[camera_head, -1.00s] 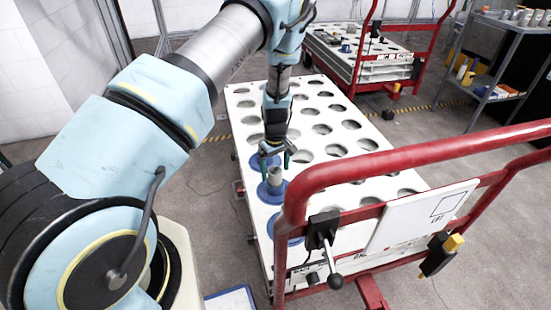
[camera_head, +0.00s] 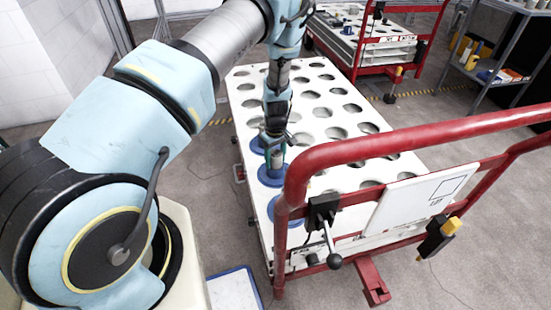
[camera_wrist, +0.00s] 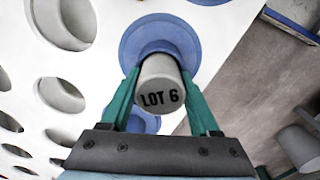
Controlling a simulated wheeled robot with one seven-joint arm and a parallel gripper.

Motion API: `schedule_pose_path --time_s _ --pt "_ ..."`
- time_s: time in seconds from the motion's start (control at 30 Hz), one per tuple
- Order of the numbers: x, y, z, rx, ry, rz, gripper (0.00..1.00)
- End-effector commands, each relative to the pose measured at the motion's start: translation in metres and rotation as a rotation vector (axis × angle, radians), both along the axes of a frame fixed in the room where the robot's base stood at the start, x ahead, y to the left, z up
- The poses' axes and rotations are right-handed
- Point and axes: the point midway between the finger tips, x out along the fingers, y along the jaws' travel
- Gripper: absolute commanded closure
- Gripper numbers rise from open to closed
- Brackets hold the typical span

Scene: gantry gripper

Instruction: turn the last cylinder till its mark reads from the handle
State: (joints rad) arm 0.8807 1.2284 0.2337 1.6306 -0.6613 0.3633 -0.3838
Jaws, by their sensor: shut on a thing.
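A grey cylinder (camera_wrist: 160,84) stands in a blue collar (camera_wrist: 183,40) in the white holed top of the trolley (camera_head: 240,99). The wrist view shows its black mark "LOT 6" upright on the near side. My gripper (camera_wrist: 163,88) is shut on the cylinder, with one green finger on each side. In the head view my gripper (camera_head: 275,156) points down over the collar (camera_head: 268,180), and the cylinder is mostly hidden by the fingers. The trolley's red handle (camera_head: 300,178) runs across the near right; the mark cannot be read in this view.
Other blue collars sit in the same row, one nearer the handle. Many holes in the top are empty. A second red trolley (camera_head: 388,68) stands behind, and a grey shelf rack (camera_head: 492,55) is at the far right.

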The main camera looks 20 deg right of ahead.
Motion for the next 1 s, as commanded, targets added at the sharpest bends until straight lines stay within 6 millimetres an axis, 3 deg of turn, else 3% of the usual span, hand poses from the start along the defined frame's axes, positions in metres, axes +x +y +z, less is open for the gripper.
schedule_pose_path --time_s 0.07,0.5,1.0 --pt "0.0000 0.0000 0.0001 0.000 0.000 0.000 0.52" --pt "0.0001 0.0000 0.0002 0.000 0.000 0.000 1.00" --pt "0.0006 -0.0002 0.0031 -0.001 -0.001 -0.001 1.00"
